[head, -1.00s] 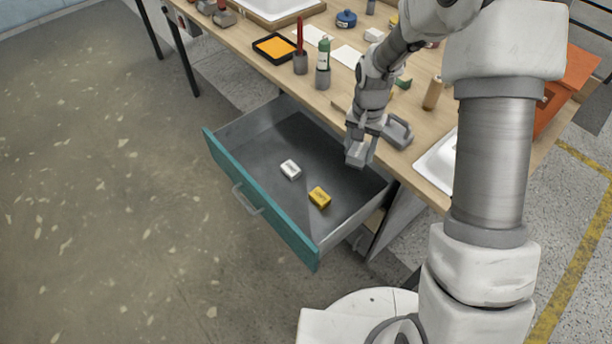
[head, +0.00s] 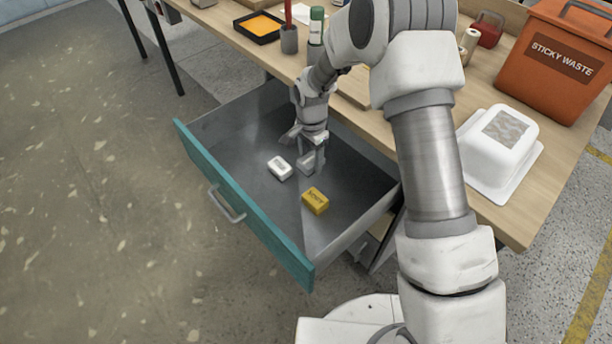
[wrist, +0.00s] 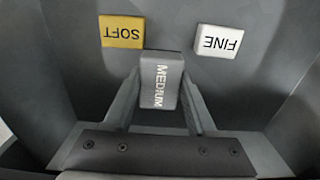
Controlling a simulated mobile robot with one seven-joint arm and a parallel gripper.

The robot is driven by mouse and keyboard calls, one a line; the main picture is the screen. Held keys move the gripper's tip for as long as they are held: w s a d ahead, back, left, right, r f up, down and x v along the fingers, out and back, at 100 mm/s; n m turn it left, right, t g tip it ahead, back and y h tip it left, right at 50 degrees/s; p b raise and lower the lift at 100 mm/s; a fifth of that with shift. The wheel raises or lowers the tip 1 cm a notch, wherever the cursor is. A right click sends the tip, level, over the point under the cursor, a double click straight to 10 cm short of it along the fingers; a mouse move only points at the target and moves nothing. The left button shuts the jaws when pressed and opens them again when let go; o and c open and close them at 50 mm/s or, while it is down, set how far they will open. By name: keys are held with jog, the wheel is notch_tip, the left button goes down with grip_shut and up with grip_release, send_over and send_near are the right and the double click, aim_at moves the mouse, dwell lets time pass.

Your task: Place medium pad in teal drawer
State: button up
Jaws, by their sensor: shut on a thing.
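The grey medium pad (wrist: 160,82), lettered MEDIUM, is between the two fingers of my gripper (wrist: 158,100) in the wrist view. In the head view my gripper (head: 309,150) is inside the open teal drawer (head: 240,205), with the grey pad (head: 311,162) low between its fingers. The gripper is shut on the pad. I cannot tell whether the pad touches the drawer floor. A white pad (head: 279,168) lettered FINE (wrist: 217,41) lies on one side of it, and a yellow pad (head: 315,200) lettered SOFT (wrist: 122,32) on the other.
The wooden workbench (head: 510,215) stands above the drawer. On it are an orange STICKY WASTE bin (head: 565,60), a white tub shell (head: 500,145), a green-topped bottle (head: 316,28) and a black tray with orange (head: 258,26). The drawer's left part is clear.

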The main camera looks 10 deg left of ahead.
aim_at(310, 184)
notch_tip(310, 184, down, 8)
jog(key=shift+r+b, duration=0.2)
jog(key=shift+b, duration=0.75)
jog(key=shift+f, duration=0.15)
jog(key=shift+f, duration=0.1)
jog(key=o, duration=1.3)
jog(key=shift+r, duration=0.2)
